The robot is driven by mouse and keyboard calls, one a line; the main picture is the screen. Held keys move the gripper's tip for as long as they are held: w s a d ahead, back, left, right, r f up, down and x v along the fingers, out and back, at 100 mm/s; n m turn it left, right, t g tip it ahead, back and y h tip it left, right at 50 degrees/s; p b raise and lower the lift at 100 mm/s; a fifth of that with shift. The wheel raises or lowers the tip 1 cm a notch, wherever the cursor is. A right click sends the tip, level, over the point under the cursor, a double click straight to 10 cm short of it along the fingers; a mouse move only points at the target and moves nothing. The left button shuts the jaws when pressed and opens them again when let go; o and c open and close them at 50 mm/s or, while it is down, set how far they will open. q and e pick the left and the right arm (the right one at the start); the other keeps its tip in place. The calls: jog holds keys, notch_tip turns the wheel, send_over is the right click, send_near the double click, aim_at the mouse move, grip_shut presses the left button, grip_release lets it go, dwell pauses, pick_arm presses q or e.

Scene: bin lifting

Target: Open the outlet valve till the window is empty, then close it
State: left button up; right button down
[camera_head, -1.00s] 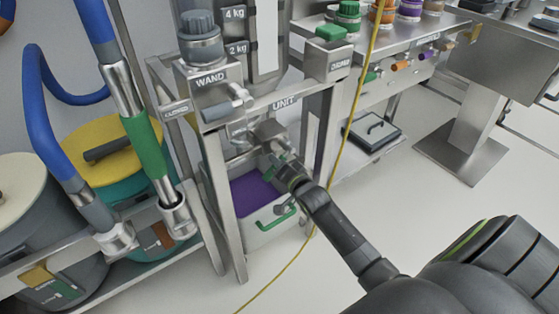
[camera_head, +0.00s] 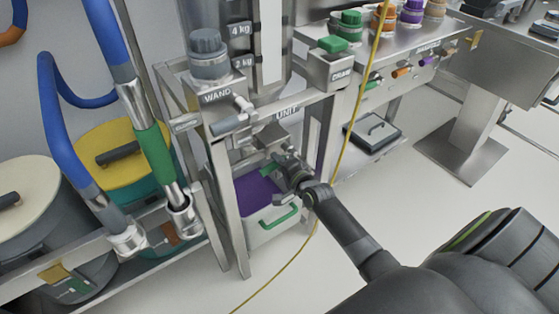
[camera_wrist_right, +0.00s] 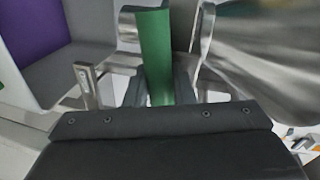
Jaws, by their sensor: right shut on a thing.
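The outlet valve's green lever (camera_head: 270,168) sits low on the steel stand, under the UNIT label. My right gripper (camera_head: 286,168) is shut on it. In the right wrist view the green lever (camera_wrist_right: 155,50) stands upright between the two dark fingers of the right gripper (camera_wrist_right: 158,88). The window (camera_head: 270,45) is a pale upright strip beside the 4 kg and 2 kg marks; its level is hard to read. A pale bin (camera_head: 262,236) with a green handle and purple inside stands below the valve. My left gripper is out of view.
A yellow cable (camera_head: 345,145) hangs just right of my right gripper. Blue hoses (camera_head: 55,130) and drums, one with a yellow lid (camera_head: 112,148), crowd the left. A steel bench (camera_head: 440,30) with jars stands at the back right. The right floor is mostly clear.

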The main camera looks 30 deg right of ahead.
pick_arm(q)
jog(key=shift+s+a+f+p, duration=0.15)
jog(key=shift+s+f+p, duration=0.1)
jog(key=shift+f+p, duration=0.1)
pick_arm(e)
jog(key=shift+r+m, duration=0.5)
jog(key=shift+m, duration=0.3)
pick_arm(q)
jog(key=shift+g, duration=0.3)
pick_arm(e)
jog(key=shift+y, duration=0.3)
jog(key=c, duration=1.3)
grip_release()
jog(key=shift+s, duration=0.15)
pick_arm(q)
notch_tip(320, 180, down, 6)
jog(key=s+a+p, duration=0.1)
jog(key=p, duration=0.2)
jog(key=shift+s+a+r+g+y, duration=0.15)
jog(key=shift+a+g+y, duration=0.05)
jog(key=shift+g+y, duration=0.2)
pick_arm(e)
jog(key=v, duration=1.7)
jog(key=shift+r, duration=0.15)
